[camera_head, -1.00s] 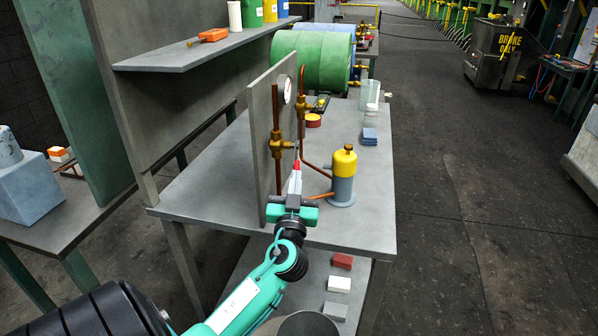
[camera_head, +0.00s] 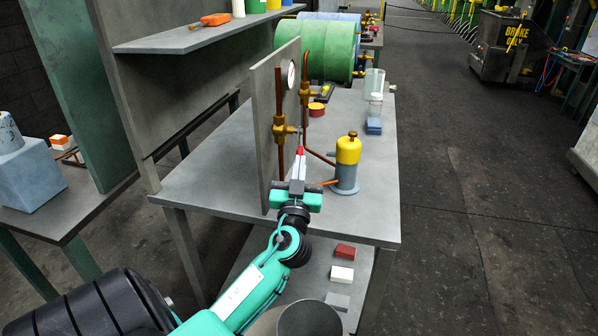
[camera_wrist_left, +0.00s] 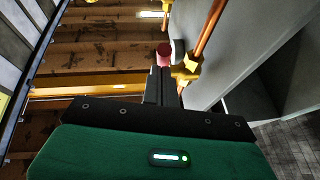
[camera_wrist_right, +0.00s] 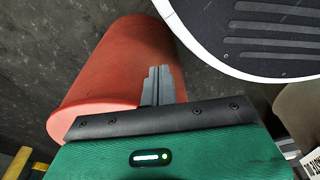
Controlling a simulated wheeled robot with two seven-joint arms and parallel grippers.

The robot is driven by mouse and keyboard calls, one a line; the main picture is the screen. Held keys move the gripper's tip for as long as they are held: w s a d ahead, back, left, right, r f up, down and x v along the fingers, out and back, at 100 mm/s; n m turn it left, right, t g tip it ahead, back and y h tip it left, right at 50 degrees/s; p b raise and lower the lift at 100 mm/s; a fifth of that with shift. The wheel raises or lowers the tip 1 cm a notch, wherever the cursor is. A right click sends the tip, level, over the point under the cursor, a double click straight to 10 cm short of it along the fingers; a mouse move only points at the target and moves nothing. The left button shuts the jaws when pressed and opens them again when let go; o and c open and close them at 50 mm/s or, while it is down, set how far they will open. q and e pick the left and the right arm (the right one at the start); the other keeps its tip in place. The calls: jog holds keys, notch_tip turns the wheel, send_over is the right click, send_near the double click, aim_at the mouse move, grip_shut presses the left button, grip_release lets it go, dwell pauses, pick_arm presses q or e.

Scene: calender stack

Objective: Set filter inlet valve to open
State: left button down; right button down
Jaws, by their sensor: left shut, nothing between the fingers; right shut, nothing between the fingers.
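A brass valve (camera_head: 284,128) sits on a vertical copper pipe at the near edge of the upright grey panel (camera_head: 264,150). A second brass valve (camera_head: 304,97) is farther back. I cannot tell which is the filter inlet valve. A red-ended piece (camera_head: 301,150), likely a valve lever, shows at my left fingertips. My left gripper (camera_head: 299,165) is shut and empty. In the left wrist view, the red end (camera_wrist_left: 163,50) stands just beyond the left fingers, beside the brass valve (camera_wrist_left: 187,71); contact is unclear. My right gripper (camera_wrist_right: 159,85) is shut and empty, outside the head view.
The yellow-topped filter (camera_head: 347,165) stands right of my left gripper on the grey table (camera_head: 225,175). A gauge (camera_head: 291,74) is on the panel. A red-orange cylinder (camera_wrist_right: 120,75) is close behind my right fingers.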

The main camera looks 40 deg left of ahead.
pick_arm(q)
jog(key=w+f+b, duration=0.1)
jog(key=b, duration=0.5)
jog(key=w+a+f+t+y+b, duration=0.1)
jog(key=b, duration=0.6)
jog(key=shift+w+a+n+y, duration=0.1)
jog(key=shift+a+n+y, duration=0.05)
jog(key=shift+n+y, duration=0.15)
jog(key=shift+r+t, duration=0.1)
jog(key=shift+t, duration=0.2)
pick_arm(e)
jog(key=w+a+r+t, duration=0.1)
jog(key=w+r, duration=0.1)
jog(key=r, duration=0.7)
jog(key=w+a+r+t+y, duration=0.1)
jog(key=w+a+r, duration=0.1)
jog(key=r, duration=0.7)
jog(key=w+a+r+t, duration=0.2)
jog(key=w+r, duration=0.2)
jog(key=r, duration=0.5)
jog(key=shift+w+r+y, duration=0.25)
jog(key=shift+y, duration=0.05)
jog(key=shift+d+f, duration=0.1)
